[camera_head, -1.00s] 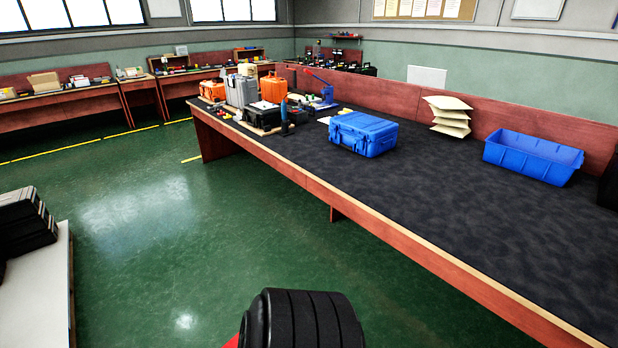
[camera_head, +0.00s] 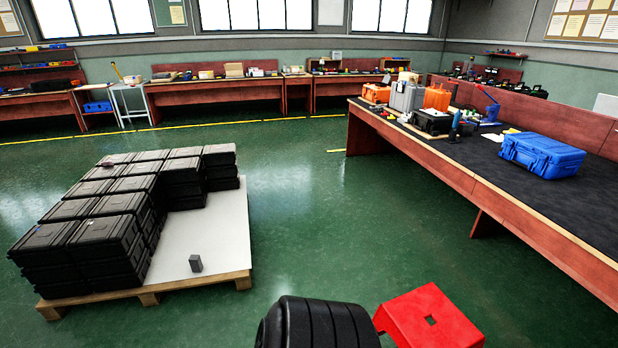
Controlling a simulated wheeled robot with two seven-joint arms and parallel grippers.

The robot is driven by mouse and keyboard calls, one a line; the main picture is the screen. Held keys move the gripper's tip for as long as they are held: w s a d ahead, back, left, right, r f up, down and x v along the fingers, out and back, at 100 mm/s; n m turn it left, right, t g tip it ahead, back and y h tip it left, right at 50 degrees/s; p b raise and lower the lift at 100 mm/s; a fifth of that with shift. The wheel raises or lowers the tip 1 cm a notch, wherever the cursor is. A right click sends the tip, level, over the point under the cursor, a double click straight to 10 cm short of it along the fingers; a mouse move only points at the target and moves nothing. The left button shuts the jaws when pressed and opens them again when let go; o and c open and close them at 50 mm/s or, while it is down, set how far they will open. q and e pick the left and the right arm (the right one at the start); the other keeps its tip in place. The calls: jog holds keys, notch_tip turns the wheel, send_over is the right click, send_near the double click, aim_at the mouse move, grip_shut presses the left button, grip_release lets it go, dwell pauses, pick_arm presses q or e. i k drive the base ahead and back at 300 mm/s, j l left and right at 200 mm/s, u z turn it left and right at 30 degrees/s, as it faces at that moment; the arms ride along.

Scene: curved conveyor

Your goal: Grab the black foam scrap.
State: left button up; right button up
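I cannot pick out a black foam scrap for certain. A small dark grey block (camera_head: 195,263) stands upright on the bare white part of the pallet top at the left; I cannot tell whether it is foam. Neither of my grippers shows in the head view.
Black cases (camera_head: 120,205) are stacked on the wooden pallet (camera_head: 195,281). A red stool-like object (camera_head: 432,318) stands at the bottom. The long workbench (camera_head: 490,190) on the right bears a blue case (camera_head: 541,155) and orange cases. Green floor (camera_head: 310,215) is clear between pallet and bench.

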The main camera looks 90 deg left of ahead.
aim_at(195, 261)
jog(key=u, duration=3.85)
